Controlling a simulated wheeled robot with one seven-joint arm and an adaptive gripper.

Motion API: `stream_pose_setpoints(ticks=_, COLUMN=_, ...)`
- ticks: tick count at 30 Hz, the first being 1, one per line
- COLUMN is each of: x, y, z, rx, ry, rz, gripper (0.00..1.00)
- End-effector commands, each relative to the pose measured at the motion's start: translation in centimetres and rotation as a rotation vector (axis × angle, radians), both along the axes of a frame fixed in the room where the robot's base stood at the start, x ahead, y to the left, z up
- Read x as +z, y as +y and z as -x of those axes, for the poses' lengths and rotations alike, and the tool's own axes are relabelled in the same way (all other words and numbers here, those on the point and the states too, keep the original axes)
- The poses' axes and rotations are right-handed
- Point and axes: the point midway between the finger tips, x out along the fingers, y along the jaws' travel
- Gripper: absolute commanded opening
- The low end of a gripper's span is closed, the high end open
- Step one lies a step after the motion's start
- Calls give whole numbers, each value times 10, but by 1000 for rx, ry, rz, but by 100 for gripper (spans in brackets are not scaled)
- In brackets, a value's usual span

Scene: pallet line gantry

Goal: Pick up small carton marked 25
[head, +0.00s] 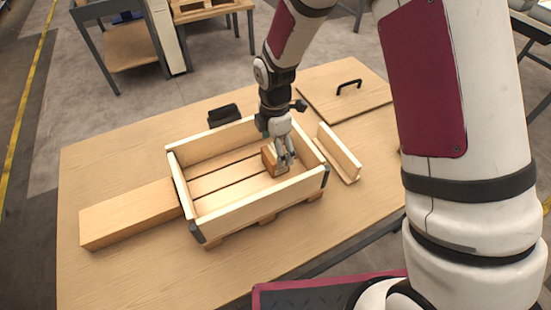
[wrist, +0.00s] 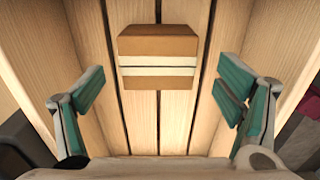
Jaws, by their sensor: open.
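A small brown carton (head: 270,158) stands on the slatted floor inside a wooden crate (head: 262,200), near the crate's right end. In the wrist view the carton (wrist: 158,48) shows a pale band across it; no number can be read. My gripper (head: 286,164) reaches down into the crate at the carton, covering part of it in the head view. In the wrist view my gripper (wrist: 160,102) is open, its green-padded fingers wide apart to the left and right. The carton lies centred between them but toward the top of the picture, touching neither finger.
The crate's walls rise close around my gripper. A long wooden block (head: 130,212) lies left of the crate. A wooden piece (head: 339,152) and a board with a black handle (head: 345,90) lie to the right. A black object (head: 224,115) sits behind. The table's front is clear.

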Motion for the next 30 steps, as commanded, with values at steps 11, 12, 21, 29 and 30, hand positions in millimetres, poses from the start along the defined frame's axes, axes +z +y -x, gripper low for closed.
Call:
stream_pose_setpoints(ticks=11, x=-43, y=-2, z=-3, rx=1, ry=1, rz=2, gripper=86)
stream_pose_setpoints(ticks=12, x=-44, y=-2, z=-3, rx=1, ry=1, rz=2, gripper=86)
stream_pose_setpoints(ticks=21, x=-44, y=-2, z=-3, rx=0, ry=1, rz=1, gripper=59)
stream_pose_setpoints(ticks=29, x=-43, y=-2, z=-4, rx=0, ry=0, rz=1, gripper=23)
stream_pose_setpoints(ticks=30, x=-43, y=-2, z=-4, rx=0, ry=0, rz=1, gripper=23)
